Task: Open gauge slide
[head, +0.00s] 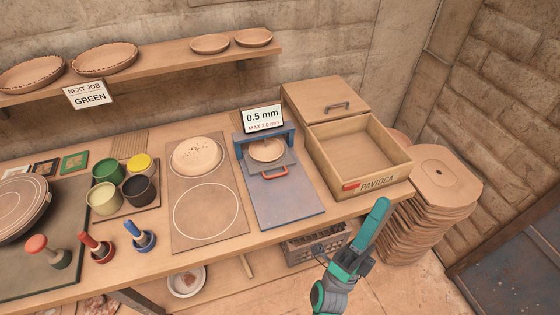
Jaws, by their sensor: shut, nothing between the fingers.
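The gauge (268,138) stands on the bench right of centre, with a blue bridge over a long grey-blue base plate (288,203). Its grey slide (254,168) lies at the bridge and has a red handle (273,173) at the front. A pale round disc (267,150) sits on the slide under the bridge. A sign (262,118) above reads "0.5 mm, MAX 2.0 mm". My gripper (383,203) is shut and empty, in front of the bench edge, right of the base plate and well apart from the handle.
A wooden box (352,160) labelled "PAVIOCA" is right of the gauge. A board (205,205) with a round flat piece lies left of it. Colour pots (137,190) and stamps (96,248) stand farther left. The base plate's front half is clear.

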